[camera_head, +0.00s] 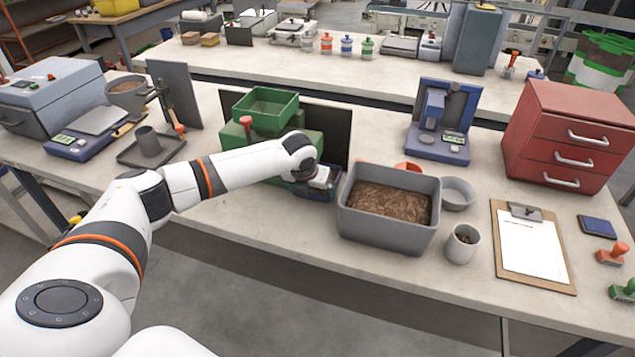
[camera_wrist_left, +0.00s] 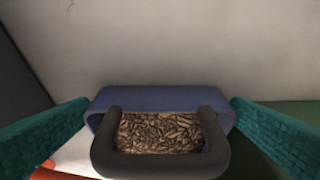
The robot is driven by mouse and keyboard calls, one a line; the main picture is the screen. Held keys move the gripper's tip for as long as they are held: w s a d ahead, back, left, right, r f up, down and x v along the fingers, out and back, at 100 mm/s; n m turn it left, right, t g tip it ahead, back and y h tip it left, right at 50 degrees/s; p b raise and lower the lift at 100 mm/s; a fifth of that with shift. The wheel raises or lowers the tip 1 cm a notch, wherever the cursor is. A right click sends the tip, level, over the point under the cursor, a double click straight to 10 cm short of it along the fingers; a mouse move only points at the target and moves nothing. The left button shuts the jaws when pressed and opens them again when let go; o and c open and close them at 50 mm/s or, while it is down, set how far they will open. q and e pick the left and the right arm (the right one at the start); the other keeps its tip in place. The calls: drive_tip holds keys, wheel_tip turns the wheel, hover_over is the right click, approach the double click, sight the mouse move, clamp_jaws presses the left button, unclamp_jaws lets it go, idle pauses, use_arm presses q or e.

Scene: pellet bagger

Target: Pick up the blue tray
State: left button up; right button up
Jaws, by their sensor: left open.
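The blue tray (camera_head: 300,187) sits on the near bench, just in front of the green machine. My left gripper (camera_head: 322,178) is right over it, and the gripper and wrist hide most of the tray. In the left wrist view the blue tray (camera_wrist_left: 160,98) lies between my two teal fingers, one on each side. The fingers are open, and the left one looks slightly apart from the tray wall; I cannot tell whether the right one touches. Brown pellets (camera_wrist_left: 160,132) show inside a dark grey rounded rim at the tray. My right gripper is not in view.
A grey bin of brown pellets (camera_head: 432,205) stands close right of my left gripper. The green machine with its hopper (camera_head: 268,104) is close behind. A grey cup (camera_head: 462,246), a clipboard (camera_head: 563,279) and a red drawer cabinet (camera_head: 570,110) are further right. Bench left-front is clear.

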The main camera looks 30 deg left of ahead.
use_arm(q)
drive_tip(key=c, duration=0.7)
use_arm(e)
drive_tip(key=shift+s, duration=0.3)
use_arm(q)
drive_tip(key=shift+r, duration=0.1)
